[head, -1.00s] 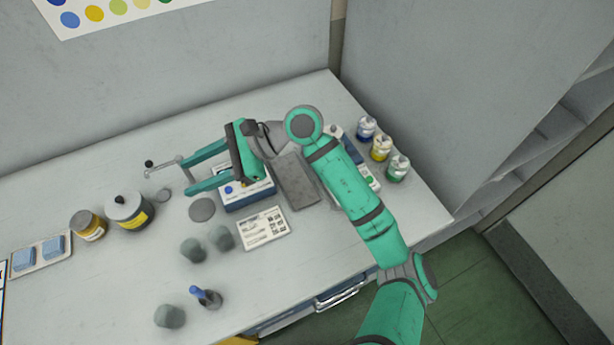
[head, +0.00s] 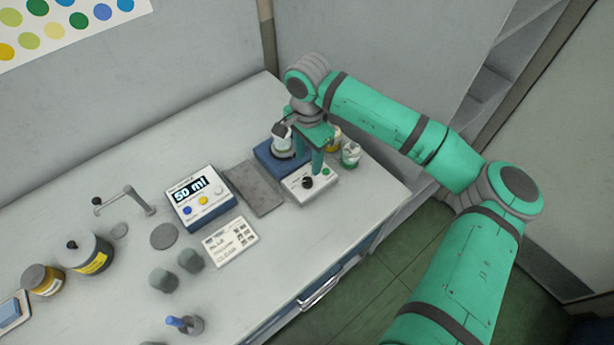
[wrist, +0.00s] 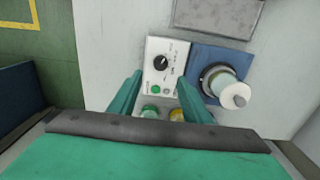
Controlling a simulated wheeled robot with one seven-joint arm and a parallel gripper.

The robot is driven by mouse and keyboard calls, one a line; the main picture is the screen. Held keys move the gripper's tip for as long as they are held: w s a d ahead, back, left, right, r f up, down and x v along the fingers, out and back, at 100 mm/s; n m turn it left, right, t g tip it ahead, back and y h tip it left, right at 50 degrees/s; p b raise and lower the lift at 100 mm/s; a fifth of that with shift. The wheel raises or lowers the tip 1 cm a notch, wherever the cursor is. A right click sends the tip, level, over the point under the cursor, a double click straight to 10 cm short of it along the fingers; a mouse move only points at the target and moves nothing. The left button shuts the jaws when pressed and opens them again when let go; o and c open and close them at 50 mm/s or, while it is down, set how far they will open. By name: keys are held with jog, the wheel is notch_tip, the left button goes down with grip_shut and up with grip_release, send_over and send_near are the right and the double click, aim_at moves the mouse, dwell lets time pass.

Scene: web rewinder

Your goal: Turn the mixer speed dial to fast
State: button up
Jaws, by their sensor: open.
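The mixer has a blue base (head: 268,158) and a white front panel (head: 298,193), with a white cup (head: 281,143) on the base. The black speed dial (head: 307,183) is on the panel, beside a green button (head: 326,171). In the wrist view the dial (wrist: 160,62) has a pale pointer mark; its setting is too small to read. My gripper (wrist: 159,78) is open and empty over the panel, its fingers on either side of the green button's end, the dial just beyond the fingertips. In the head view one finger partly covers the panel near the dial.
Bottles with yellow and green (head: 350,155) stand close behind the mixer panel. A grey mat (head: 254,188) and a dispenser reading "50 ml" (head: 200,212) are to its left. A printed card (head: 231,242) lies in front. The table's front edge is clear.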

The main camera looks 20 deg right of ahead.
aim_at(307, 181)
notch_tip(307, 181, down, 9)
jog(key=shift+a+f, duration=0.1)
dwell(0.3)
jog(key=c, duration=1)
